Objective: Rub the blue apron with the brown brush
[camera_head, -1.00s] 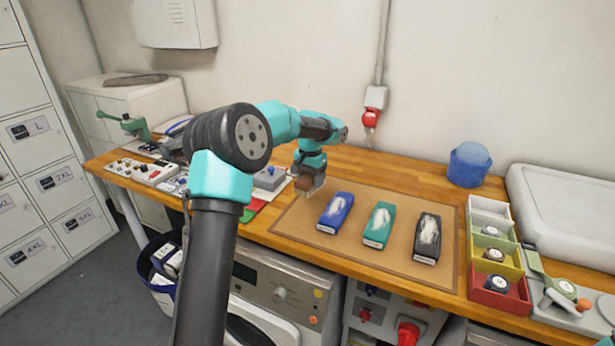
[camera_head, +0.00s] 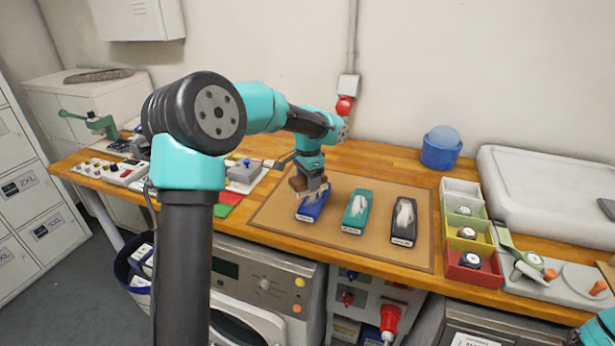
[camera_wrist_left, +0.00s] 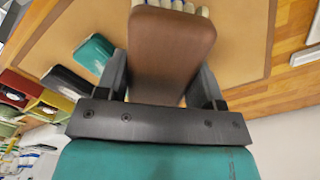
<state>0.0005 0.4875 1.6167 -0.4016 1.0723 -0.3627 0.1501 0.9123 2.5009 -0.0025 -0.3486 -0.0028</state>
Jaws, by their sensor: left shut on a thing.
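The blue apron (camera_head: 312,208) lies folded in a narrow packet on the left of a brown mat (camera_head: 375,253). My left gripper (camera_head: 312,182) is over the apron's far end. It is shut on the brown brush (camera_wrist_left: 172,48), which fills the middle of the left wrist view; pale bristle tufts show past its top end. In the head view the brush (camera_head: 297,183) is partly hidden by the gripper. I cannot tell whether the bristles touch the apron. My right gripper is not in view.
A teal packet (camera_head: 356,212) and a black packet (camera_head: 404,222) lie to the right on the mat. Coloured bins (camera_head: 473,268), a blue tub (camera_head: 440,150) and a white case (camera_head: 550,195) stand further right. Control boxes (camera_head: 110,172) are at the left.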

